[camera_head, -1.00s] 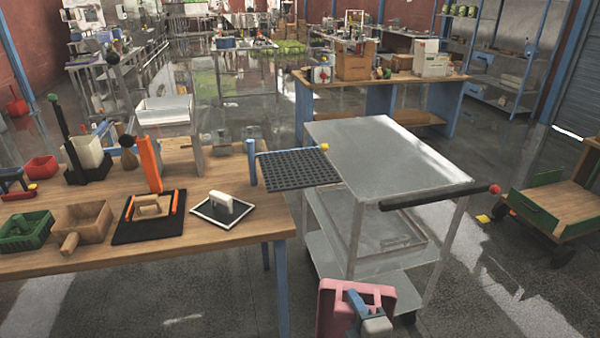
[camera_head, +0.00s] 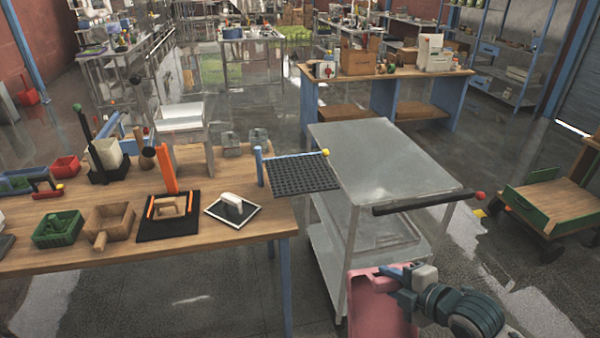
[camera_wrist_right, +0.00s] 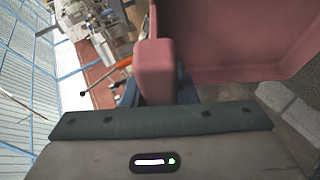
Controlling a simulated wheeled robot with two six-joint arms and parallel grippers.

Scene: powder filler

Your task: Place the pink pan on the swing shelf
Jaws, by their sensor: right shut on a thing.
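The pink pan (camera_head: 376,305) is at the bottom of the head view, tilted up steeply in front of the cart and partly cut off by the frame. My right gripper (camera_head: 394,279) is shut on its upper edge. In the right wrist view the pan (camera_wrist_right: 245,40) fills the upper right, with its handle-like block (camera_wrist_right: 155,72) near the jaws. The swing shelf (camera_head: 303,178) looks like a dark perforated panel beside a blue post with a yellow-tipped bar, at the table's right end. It is empty and lies farther off and left of the pan. My left gripper is not in view.
The wooden table (camera_head: 240,240) holds a white-handled black plate (camera_head: 232,209), a black mat (camera_head: 168,227), a wooden box (camera_head: 108,222) and a green basket (camera_head: 57,228). A grey metal cart (camera_head: 385,160) with a black handle (camera_head: 425,203) stands close to the shelf's right; its top is bare.

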